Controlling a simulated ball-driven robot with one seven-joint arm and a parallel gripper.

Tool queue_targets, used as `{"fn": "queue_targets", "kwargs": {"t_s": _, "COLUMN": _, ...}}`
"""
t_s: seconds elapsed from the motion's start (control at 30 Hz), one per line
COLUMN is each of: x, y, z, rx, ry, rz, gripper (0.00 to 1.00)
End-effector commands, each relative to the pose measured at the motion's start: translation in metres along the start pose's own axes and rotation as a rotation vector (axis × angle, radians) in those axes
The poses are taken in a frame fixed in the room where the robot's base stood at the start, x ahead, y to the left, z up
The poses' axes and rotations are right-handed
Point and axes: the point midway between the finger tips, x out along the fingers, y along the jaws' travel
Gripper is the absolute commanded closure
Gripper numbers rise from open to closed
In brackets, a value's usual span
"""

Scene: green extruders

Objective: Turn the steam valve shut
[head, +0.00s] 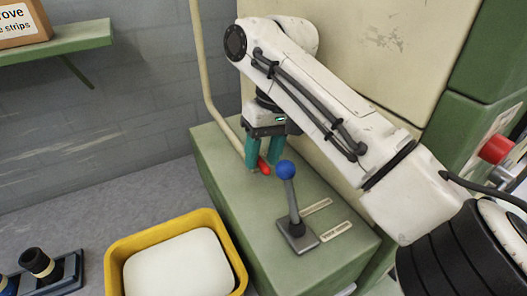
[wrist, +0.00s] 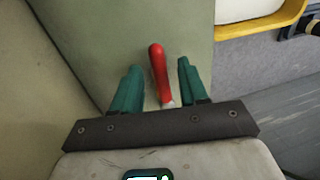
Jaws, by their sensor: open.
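The steam valve shows as a red lever handle (wrist: 158,72) between the two teal fingers of my gripper (wrist: 157,83) in the wrist view. Its lower metal end goes out of sight behind the gripper's dark bar. In the head view the red handle (head: 264,167) sticks out beside the fingers, near the cream pipe (head: 222,122) at the green cabinet's back. My gripper (head: 262,168) points down there and is open. There is a gap on both sides of the handle in the wrist view, so the fingers look apart from it.
A lever with a blue knob (head: 286,170) stands upright on the green cabinet (head: 235,190), in front of my gripper. A yellow bin (head: 116,254) with white contents stands left of the cabinet. A green shelf (head: 80,40) is on the wall. A red button (head: 495,149) is at right.

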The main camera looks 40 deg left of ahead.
Motion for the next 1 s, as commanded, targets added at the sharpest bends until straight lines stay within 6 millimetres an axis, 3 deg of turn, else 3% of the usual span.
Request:
{"fn": "queue_targets", "kwargs": {"t_s": 0.27, "x": 0.0009, "y": 0.0001, "z": 0.0001, "rx": 0.0, "ry": 0.0, "rz": 0.0, "gripper": 0.58}}
{"fn": "queue_targets", "kwargs": {"t_s": 0.7, "x": 0.0005, "y": 0.0002, "z": 0.0, "rx": 0.0, "ry": 0.0, "rz": 0.0, "gripper": 1.0}}
{"fn": "queue_targets", "kwargs": {"t_s": 1.0, "x": 0.0004, "y": 0.0002, "z": 0.0, "rx": 0.0, "ry": 0.0, "rz": 0.001, "gripper": 1.0}}
